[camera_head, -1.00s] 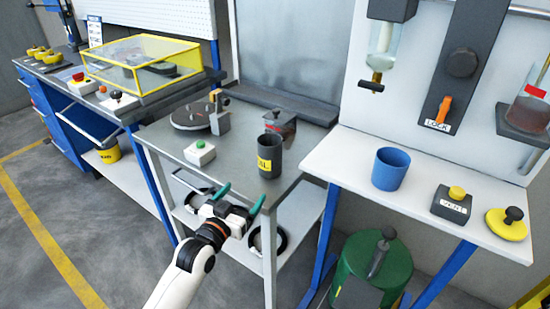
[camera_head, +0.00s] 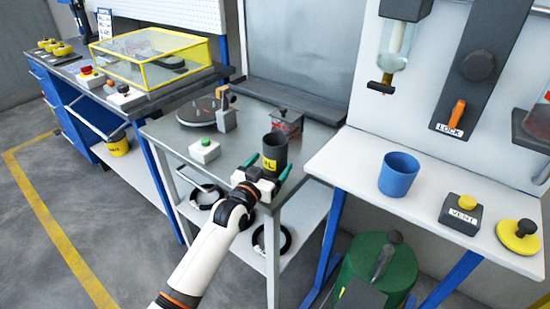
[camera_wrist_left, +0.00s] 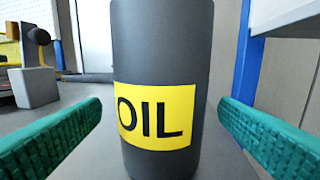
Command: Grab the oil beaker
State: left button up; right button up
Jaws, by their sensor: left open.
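The oil beaker (camera_head: 274,146) is a dark grey cylinder with a yellow label. It stands upright near the front edge of the grey metal table (camera_head: 190,137). In the left wrist view the beaker (camera_wrist_left: 160,60) fills the middle, with "OIL" readable on its label. My left gripper (camera_head: 267,167) is open, with green fingertips just in front of the beaker. In the left wrist view the fingers (camera_wrist_left: 160,128) are to the left and right of the beaker, with a gap on each side. My right gripper is not in view.
A blue cup (camera_head: 398,175) is on the white bench (camera_head: 350,160) at right.

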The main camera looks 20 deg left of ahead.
aim_at(275, 158)
pick_arm(q)
jog(key=w, duration=0.3)
jog(key=shift+w+d, duration=0.15)
jog(key=shift+d, duration=0.2)
jog(key=shift+c, duration=0.3)
jog(key=c, duration=1.2)
jog(key=shift+o, duration=0.2)
jog(key=shift+r, duration=0.1)
